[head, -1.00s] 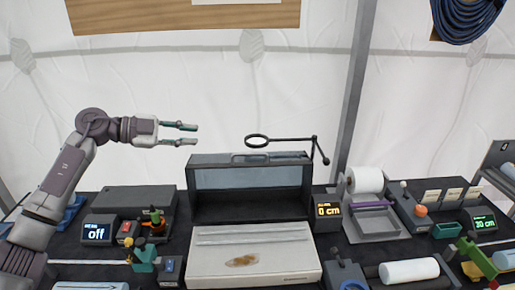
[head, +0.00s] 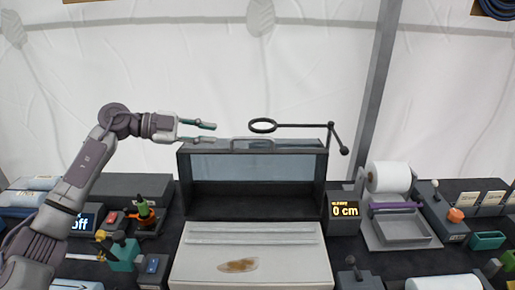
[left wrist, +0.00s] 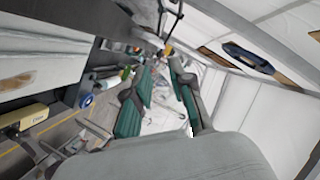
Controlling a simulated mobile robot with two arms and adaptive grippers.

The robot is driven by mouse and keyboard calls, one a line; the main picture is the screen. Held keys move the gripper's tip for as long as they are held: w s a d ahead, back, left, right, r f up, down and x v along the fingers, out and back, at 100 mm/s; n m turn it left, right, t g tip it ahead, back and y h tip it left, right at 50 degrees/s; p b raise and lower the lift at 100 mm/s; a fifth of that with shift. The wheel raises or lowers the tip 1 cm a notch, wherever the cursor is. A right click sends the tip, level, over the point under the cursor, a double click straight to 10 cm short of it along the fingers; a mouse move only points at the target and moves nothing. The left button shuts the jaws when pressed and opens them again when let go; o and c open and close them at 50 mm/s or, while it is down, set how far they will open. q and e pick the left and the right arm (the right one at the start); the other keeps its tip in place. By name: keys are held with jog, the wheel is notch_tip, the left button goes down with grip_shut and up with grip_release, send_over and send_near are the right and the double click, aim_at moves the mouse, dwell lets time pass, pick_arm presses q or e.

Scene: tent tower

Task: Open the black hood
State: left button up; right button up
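The black hood (head: 250,208) stands at the middle of the table in the head view. It is a dark box with a pale see-through pane (head: 250,167) across its upper front and a dark area below. A handle-like bar (head: 253,143) lies along its top edge. The display (head: 344,211) at its right reads 0 cm. My left gripper (head: 207,133) is open and empty at the hood's upper left corner, left of the bar. Whether it touches the hood I cannot tell. Its spread, green-padded fingers also show in the left wrist view (left wrist: 160,100). My right gripper is not in view.
A ring on a jointed arm (head: 263,126) reaches over the hood's top from the right. A white board with a brown stain (head: 238,265) lies before the hood. A paper roll (head: 389,177) stands to the right. Small devices crowd the left.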

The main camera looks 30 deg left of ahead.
aim_at(252, 138)
pick_arm(q)
jog(key=p+x, duration=0.4)
jog(key=x, duration=0.8)
jog(key=shift+w+d+r+p, duration=0.1)
jog(key=shift+d+p, duration=0.05)
jog(key=shift+p, duration=0.15)
jog(key=shift+w+d+f, duration=0.3)
jog(key=shift+w+d, duration=0.15)
jog(key=shift+d, duration=0.05)
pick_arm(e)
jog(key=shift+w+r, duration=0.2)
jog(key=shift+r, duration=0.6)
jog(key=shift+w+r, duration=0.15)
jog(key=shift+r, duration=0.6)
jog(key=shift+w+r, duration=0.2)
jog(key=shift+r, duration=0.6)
pick_arm(q)
grip_shut()
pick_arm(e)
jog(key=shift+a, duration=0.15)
pick_arm(q)
jog(key=shift+s, duration=0.1)
